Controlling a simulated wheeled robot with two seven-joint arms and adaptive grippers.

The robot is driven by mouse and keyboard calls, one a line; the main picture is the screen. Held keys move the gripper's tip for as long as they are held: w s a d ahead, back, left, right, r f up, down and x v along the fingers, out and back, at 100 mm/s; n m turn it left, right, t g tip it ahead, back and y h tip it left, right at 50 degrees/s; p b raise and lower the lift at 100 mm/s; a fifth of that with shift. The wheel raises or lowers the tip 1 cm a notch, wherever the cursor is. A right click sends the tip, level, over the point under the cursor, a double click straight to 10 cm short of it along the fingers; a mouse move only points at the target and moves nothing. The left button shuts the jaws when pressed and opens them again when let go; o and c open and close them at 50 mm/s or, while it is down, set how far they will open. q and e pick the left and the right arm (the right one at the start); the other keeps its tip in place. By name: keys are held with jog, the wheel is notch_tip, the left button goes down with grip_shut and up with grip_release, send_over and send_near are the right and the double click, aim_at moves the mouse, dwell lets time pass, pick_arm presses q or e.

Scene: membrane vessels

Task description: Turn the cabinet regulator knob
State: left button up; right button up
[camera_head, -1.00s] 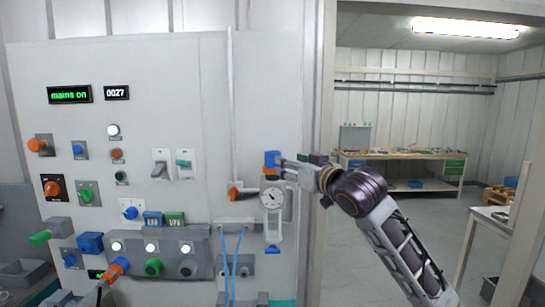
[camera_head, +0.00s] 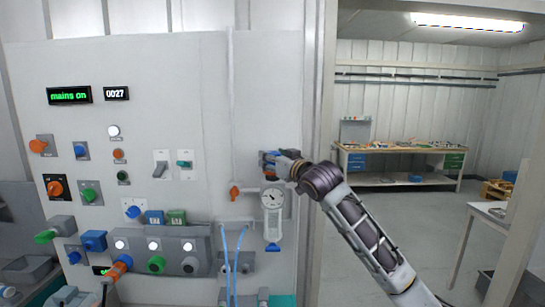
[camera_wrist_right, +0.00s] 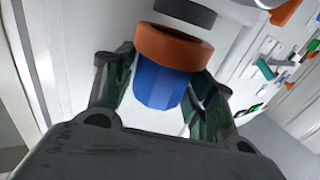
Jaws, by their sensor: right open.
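The cabinet regulator has a round white gauge (camera_head: 272,198) and a clear bowl below it, on the right part of the panel. Its blue knob (camera_wrist_right: 160,86), with an orange collar (camera_wrist_right: 173,46), lies between the fingers of my right gripper (camera_wrist_right: 163,72) in the right wrist view. The fingers are open on either side of it; whether they touch it I cannot tell. In the head view my right gripper (camera_head: 279,160) comes from the right and largely hides the blue knob (camera_head: 267,158) above the gauge. My left gripper is not in view.
The panel left of the regulator carries an orange valve handle (camera_head: 235,191), switches (camera_head: 161,163), several knobs and a grey socket box (camera_head: 187,248). Two blue hoses (camera_head: 234,262) hang below. A door frame (camera_head: 318,100) stands right of the regulator, with an open room beyond.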

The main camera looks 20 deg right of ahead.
jog(key=shift+w+a, duration=0.15)
jog(key=shift+w, duration=0.25)
jog(key=shift+c, duration=0.2)
jog(key=c, duration=0.7)
jog(key=shift+m+h, duration=0.9)
jog(key=shift+h, duration=0.5)
jog(key=shift+m+h+b, duration=0.5)
jog(key=shift+m+h, duration=0.4)
jog(key=shift+h, duration=0.5)
jog(key=shift+m+g+h+b, duration=0.6)
jog(key=shift+m+h, duration=1)
jog(key=shift+h, duration=0.9)
jog(key=shift+m+h, duration=0.3)
jog(key=shift+h, duration=0.1)
